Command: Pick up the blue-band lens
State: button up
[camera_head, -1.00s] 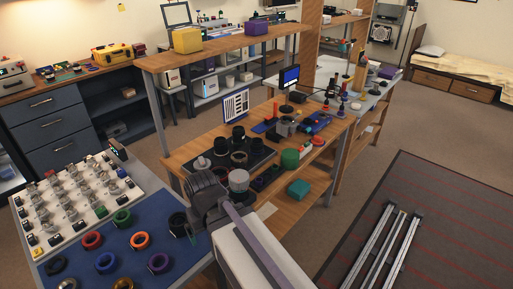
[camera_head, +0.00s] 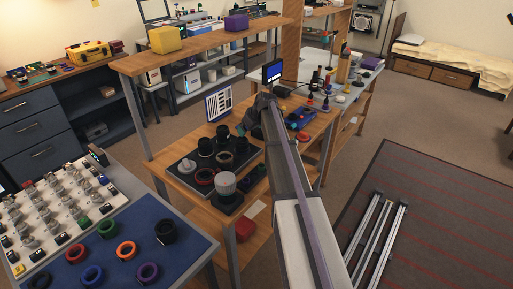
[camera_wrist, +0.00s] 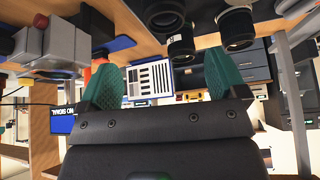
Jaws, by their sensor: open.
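Several dark lenses stand on a black tray (camera_head: 183,172) on the wooden workbench, among them a black lens (camera_head: 205,147) and another black lens (camera_head: 223,133). I cannot make out a blue band on any of them. In the wrist view, which looks upside down, a black lens (camera_wrist: 181,48) and a pale-barrelled lens (camera_wrist: 237,28) hang at the top. My gripper (camera_wrist: 162,66) is open and empty, with its teal fingers apart. In the head view my gripper (camera_head: 243,128) is beyond the lenses, near the striped chart.
The striped chart panel (camera_head: 218,103) stands behind the tray and also shows between my fingers (camera_wrist: 155,82). A blue mat (camera_head: 190,236) with coloured rings lies at lower left. Bench clutter stands right of my arm.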

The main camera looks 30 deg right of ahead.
aim_at(242, 139)
jog(key=b+x, duration=0.5)
jog(key=shift+a+f, duration=0.2)
jog(key=shift+f, duration=0.25)
jog(key=shift+w+a, duration=0.1)
jog(key=shift+w, duration=0.05)
jog(key=b+x, duration=0.4)
jog(key=x, duration=0.1)
jog(key=shift+b, duration=0.3)
jog(key=shift+r, duration=0.2)
jog(key=c, duration=1.2)
notch_tip(242, 139, up, 10)
jog(key=p, duration=1)
jog(key=shift+r+p, duration=0.2)
jog(key=shift+p, duration=0.2)
jog(key=shift+a+f, duration=0.1)
jog(key=shift+a, duration=0.05)
